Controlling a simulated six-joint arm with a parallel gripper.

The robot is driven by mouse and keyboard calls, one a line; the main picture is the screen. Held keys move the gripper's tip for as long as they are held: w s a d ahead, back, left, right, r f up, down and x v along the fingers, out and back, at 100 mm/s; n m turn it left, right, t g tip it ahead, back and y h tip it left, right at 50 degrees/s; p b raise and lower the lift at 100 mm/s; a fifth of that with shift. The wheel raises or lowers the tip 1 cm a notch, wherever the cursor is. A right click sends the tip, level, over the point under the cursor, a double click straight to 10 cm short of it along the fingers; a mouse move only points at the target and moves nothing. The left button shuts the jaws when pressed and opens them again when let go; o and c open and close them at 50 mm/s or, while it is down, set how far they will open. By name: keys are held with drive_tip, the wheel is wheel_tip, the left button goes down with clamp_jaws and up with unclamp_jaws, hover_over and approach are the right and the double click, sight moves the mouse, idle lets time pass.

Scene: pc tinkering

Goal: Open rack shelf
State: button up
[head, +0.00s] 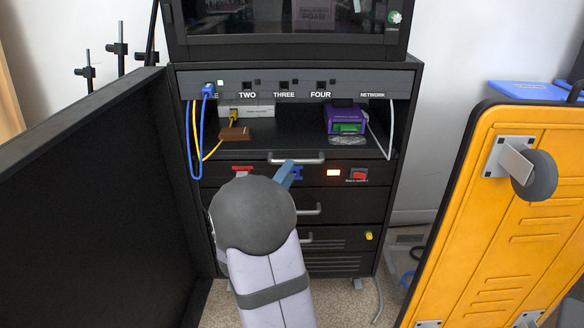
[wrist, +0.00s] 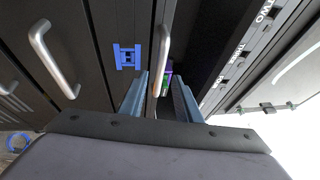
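The rack shelf (head: 270,151) is a black tray in the upper bay of the black rack. A silver bar handle (head: 310,157) is on its front edge. In the wrist view the handle (wrist: 164,45) runs lengthwise in the picture, its near end between my fingers. My gripper (head: 288,168) has its blue fingertips right at the handle, partly overlapping it in the head view. In the wrist view my gripper (wrist: 159,80) is open, with one finger on each side of the handle. Whether either finger touches it, I cannot tell.
A purple-green box (head: 345,118) and a brown box (head: 235,133) sit on the shelf. Blue and yellow cables (head: 194,140) hang at its left. Drawers with handles (head: 310,209) are below. A black door (head: 80,200) stands left, a yellow panel (head: 500,230) right.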

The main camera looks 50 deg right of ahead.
drive_tip(key=shift+b+x, duration=0.3)
drive_tip(key=shift+x, duration=1.85)
drive_tip(key=shift+f, duration=0.1)
clamp_jaws()
